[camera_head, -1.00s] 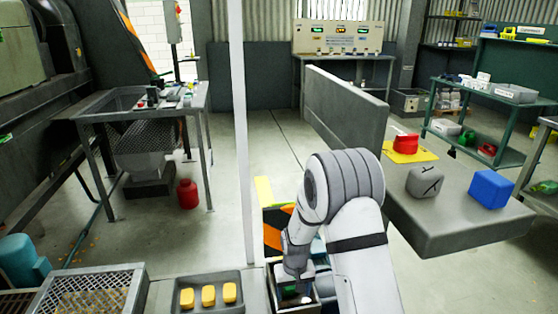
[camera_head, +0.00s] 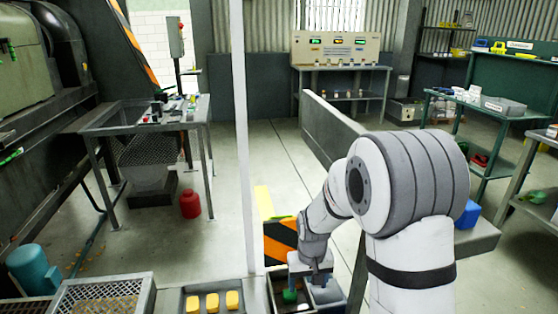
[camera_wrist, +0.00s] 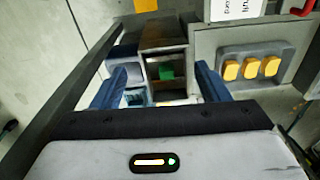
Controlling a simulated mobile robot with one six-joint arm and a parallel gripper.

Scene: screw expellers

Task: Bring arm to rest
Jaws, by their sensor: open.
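My gripper (camera_head: 318,281) hangs over the small bins at the bottom middle of the head view. In the wrist view my gripper (camera_wrist: 163,82) has its two blue fingers wide apart with nothing held between them. Below and beyond them is a dark bin (camera_wrist: 163,38) with a green piece (camera_wrist: 166,72) inside. The green piece also shows in the head view (camera_head: 290,295). My arm is bent at the elbow, with the forearm reaching down to the left.
A grey tray (camera_head: 185,293) of yellow blocks (camera_head: 212,301) lies left of the bins. A thin white post (camera_head: 241,130) stands close behind. A blue block (camera_head: 467,214) sits on the grey bench at right. A mesh-sided table (camera_head: 140,128) stands left, with open floor beyond the post.

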